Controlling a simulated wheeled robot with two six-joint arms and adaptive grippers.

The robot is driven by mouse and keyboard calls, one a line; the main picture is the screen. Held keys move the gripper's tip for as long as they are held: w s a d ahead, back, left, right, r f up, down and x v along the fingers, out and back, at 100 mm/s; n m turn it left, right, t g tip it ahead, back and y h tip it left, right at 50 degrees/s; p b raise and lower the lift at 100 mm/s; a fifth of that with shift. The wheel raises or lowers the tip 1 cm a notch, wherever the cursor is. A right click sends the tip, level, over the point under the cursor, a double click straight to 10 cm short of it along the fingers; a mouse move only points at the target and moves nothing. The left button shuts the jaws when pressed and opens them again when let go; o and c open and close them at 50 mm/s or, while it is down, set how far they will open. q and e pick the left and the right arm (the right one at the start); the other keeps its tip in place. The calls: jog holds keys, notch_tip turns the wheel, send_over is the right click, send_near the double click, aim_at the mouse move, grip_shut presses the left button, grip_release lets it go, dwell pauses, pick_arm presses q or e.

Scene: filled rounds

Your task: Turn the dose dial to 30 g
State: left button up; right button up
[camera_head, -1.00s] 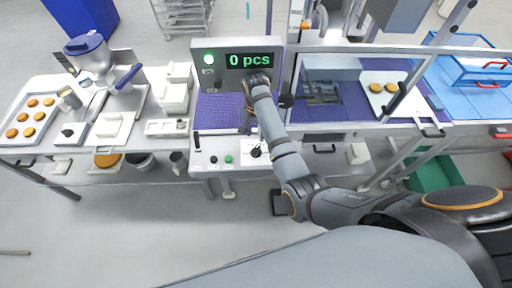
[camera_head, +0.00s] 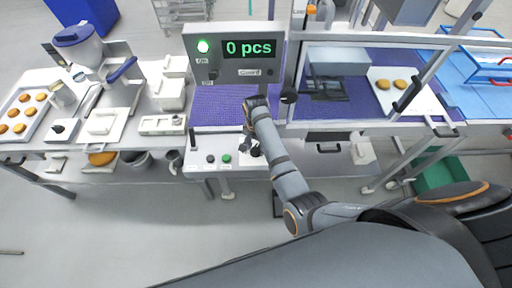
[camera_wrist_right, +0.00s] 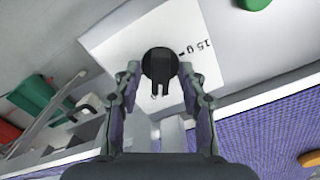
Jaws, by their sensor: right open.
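The dose dial (camera_wrist_right: 160,64) is a round black knob on a white plate (camera_wrist_right: 120,45) in the right wrist view. A "15 g" label with a short tick stands just right of the knob; other marks are hidden or out of view. I cannot tell the dial's setting. My right gripper (camera_wrist_right: 160,76) is open, with one finger on each side of the knob; whether they touch it is unclear. In the head view my right gripper (camera_head: 252,133) is over the machine's front panel and largely covers the dial. My left gripper is not in view.
A green button (camera_head: 226,158) sits left of the gripper. A purple conveyor belt (camera_head: 215,105) runs behind. A guard frame (camera_head: 295,60) stands to the right.

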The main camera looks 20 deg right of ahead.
jog(key=shift+w, duration=0.15)
jog(key=c, duration=0.4)
grip_shut()
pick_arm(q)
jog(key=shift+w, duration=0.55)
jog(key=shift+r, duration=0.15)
pick_arm(e)
jog(key=n+p, duration=0.2)
jog(key=p, duration=0.1)
jog(key=shift+r, duration=0.3)
jog(key=shift+n+p, duration=0.9)
jog(key=shift+n, duration=0.1)
jog(key=n, duration=0.2)
jog(key=shift+f+n+p, duration=0.25)
jog(key=shift+n+p, duration=0.05)
jog(key=shift+n, duration=0.1)
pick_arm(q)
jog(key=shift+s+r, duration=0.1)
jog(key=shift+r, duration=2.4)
pick_arm(e)
jog(key=shift+n, duration=2.5)
